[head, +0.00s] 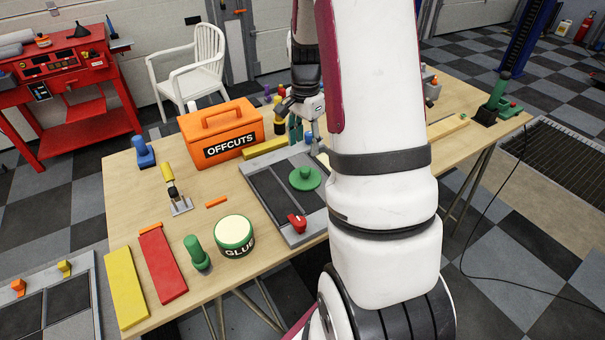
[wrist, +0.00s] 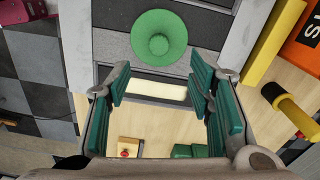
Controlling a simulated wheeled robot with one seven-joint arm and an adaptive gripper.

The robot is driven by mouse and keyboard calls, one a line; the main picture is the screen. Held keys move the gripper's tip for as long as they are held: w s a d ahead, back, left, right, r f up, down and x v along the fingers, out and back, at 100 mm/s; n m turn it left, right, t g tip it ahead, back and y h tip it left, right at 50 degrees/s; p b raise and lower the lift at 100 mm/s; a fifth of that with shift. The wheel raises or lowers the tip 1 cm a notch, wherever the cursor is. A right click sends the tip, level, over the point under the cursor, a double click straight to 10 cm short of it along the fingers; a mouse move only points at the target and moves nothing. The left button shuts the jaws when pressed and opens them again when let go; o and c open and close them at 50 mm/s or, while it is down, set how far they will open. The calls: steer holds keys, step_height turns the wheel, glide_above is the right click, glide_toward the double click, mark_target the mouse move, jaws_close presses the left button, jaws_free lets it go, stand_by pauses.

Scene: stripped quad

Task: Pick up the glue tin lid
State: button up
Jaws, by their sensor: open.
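The glue tin lid, a green disc with a round knob (head: 304,179), lies flat on a dark panel of the grey-framed tray (head: 262,205). In the wrist view the lid (wrist: 159,38) is at the top centre, beyond the fingertips. The green tin marked GLUE (head: 235,236), with a cream top, stands apart to the left of the tray. My gripper (head: 296,128) is over the far side of the tray, behind the lid in the head view. In the wrist view its teal fingers (wrist: 158,88) are spread, with nothing between them.
An orange OFFCUTS box (head: 222,132) stands behind the tray, with a yellow bar (head: 265,147) beside it. A red-handled piece (head: 297,222) sits at the tray's near edge. Red (head: 162,266) and yellow (head: 126,287) boards lie at the left. My arm hides the table's middle right.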

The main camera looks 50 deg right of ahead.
mark_target(305, 169)
step_height(305, 169, down, 10)
steer(key=shift+s+p, duration=0.1)
steer(key=shift+p, duration=0.9)
steer(key=shift+c, duration=0.6)
steer(key=c, duration=0.9)
